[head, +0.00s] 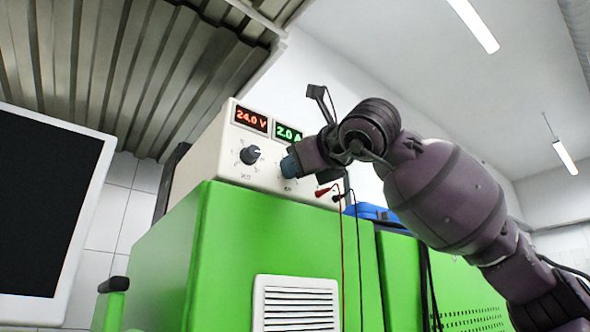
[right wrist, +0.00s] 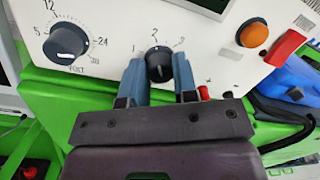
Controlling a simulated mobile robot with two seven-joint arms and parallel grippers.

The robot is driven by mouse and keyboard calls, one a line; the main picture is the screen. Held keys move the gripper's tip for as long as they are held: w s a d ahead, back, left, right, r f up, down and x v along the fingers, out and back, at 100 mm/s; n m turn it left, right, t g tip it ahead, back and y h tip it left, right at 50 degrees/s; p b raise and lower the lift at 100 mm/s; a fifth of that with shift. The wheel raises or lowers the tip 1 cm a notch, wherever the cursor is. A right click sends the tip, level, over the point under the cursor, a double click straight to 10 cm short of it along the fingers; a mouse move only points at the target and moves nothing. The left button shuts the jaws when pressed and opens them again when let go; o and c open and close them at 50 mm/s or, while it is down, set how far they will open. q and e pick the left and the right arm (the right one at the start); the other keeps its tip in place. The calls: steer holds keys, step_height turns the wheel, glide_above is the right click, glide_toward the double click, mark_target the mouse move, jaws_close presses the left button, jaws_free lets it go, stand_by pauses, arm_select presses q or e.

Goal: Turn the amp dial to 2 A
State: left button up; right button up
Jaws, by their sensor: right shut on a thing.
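The power supply (head: 205,160) is a cream box with a red display (head: 251,118) reading 24.0 V and a green display (head: 288,132) reading 2.0 A. The amp dial (right wrist: 160,73) is a dark knob in the right wrist view, and its pointer is up at or near the 2 mark. My right gripper (head: 291,164) is at the panel, its blue fingers shut on the amp dial from both sides in the right wrist view (right wrist: 158,66). It hides most of this dial in the head view. My left gripper is not in view.
The volt dial (head: 250,155) is left of the amp dial. An orange button (right wrist: 252,34) and red switch (right wrist: 285,47) are to its right. Red and black leads (head: 326,190) hang below my gripper. The supply stands on a green cabinet (head: 225,245); a monitor (head: 45,205) is at left.

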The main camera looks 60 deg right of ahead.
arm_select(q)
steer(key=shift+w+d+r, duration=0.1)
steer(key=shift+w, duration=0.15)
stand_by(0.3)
arm_select(e)
steer(key=o, duration=0.9)
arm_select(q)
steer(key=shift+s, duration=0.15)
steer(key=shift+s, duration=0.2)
arm_select(e)
steer(key=shift+s, duration=0.1)
arm_select(q)
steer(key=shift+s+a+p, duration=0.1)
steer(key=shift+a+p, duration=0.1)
steer(key=shift+p, duration=0.4)
arm_select(e)
steer(key=v, duration=1)
steer(key=shift+s+a, duration=0.15)
steer(key=shift+s, duration=0.15)
